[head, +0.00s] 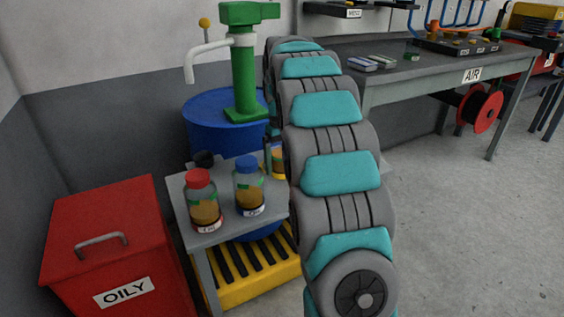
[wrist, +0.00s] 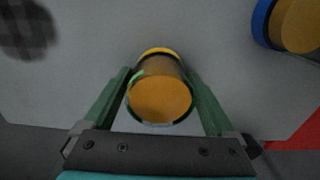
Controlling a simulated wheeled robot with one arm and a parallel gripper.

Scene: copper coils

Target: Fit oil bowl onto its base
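An oil bowl with amber content and a yellow rim (wrist: 160,98) sits between the two green fingers of my gripper (wrist: 160,76) in the wrist view. The fingers lie close along both its sides and appear to touch it. In the head view the yellow-marked bowl (head: 279,161) shows only as a sliver beside my arm, and my gripper is hidden behind the arm. A red-capped oil bowl (head: 204,207) and a blue-capped one (head: 249,190) stand upright on the small grey table (head: 228,233). The blue one also shows in the wrist view (wrist: 291,24). I cannot make out a separate base for certain.
A black round object (head: 204,159) lies at the table's back left. A blue drum (head: 213,122) with a green pump (head: 244,79) stands behind it. A red OILY bin (head: 112,245) is at the left. A long workbench (head: 433,70) is at the right, with clear floor before it.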

